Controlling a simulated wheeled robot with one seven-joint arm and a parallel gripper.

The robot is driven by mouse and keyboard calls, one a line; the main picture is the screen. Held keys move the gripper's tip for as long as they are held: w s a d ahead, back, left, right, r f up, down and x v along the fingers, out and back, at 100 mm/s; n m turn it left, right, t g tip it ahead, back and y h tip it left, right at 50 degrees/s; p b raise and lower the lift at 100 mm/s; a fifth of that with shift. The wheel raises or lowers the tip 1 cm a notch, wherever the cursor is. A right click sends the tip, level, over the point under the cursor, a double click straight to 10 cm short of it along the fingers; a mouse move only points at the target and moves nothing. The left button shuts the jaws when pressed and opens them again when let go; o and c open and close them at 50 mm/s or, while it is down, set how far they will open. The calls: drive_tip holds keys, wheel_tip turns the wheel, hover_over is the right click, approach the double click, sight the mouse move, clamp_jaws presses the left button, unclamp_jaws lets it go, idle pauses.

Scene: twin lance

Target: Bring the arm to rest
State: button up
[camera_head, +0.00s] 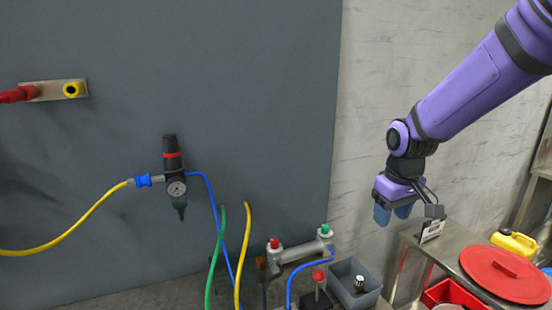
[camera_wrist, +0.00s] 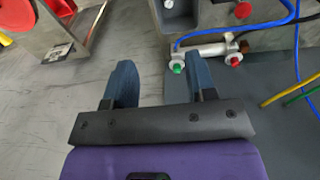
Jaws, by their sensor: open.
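My purple arm reaches in from the upper right in the head view. My gripper (camera_head: 393,216) hangs at its end with blue fingers pointing down, in front of the pale wall and clear of the grey panel. In the wrist view my gripper (camera_wrist: 157,80) shows two blue fingers spread apart with nothing between them. The gap shows only floor and the edge of the grey surface. The fingers touch nothing that I can see.
A metal fitting with red and green knobs (camera_head: 300,252) and a grey bin (camera_head: 355,283) stand below left of my gripper. A steel table (camera_head: 440,250), a red lid (camera_head: 505,274) and a yellow canister (camera_head: 514,243) are at lower right. A regulator (camera_head: 174,175) with hoses hangs on the grey panel (camera_head: 260,90).

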drive_tip(key=s+d+r+m+t, duration=0.2)
drive_tip(key=s+r, duration=0.4)
drive_tip(key=s, duration=0.5)
drive_tip(key=s+d+r+m+t, duration=0.1)
drive_tip(key=s+d+r+m, duration=0.1)
drive_tip(key=s+r, duration=0.5)
drive_tip(key=s, duration=0.4)
drive_tip(key=shift+s+d+t, duration=0.15)
drive_tip(key=shift+d+t, duration=0.15)
drive_tip(key=shift+t, duration=0.1)
